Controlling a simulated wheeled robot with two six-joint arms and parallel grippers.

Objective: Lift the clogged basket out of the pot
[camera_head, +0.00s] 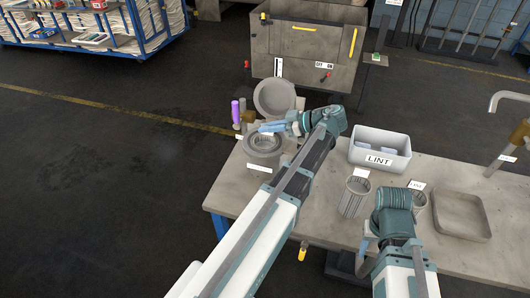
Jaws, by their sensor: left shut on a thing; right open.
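The round grey pot (248,149) is at the left end of the table, with its round lid (272,97) standing open behind it. My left gripper (264,128) reaches in from the right over the pot's far side. It is shut on what appears to be the clogged basket, which sits low within the pot's rim and is mostly hidden by the gripper and its shadow. My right gripper (363,256) is open and empty near the table's front edge, below a grey slotted basket (354,197).
A white LINT bin (380,152) stands right of my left arm. A second basket (419,195) is partly behind my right arm. A shallow grey tray (461,214) and a tap (494,105) are at the right. A purple-topped bottle (235,111) stands beside the pot.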

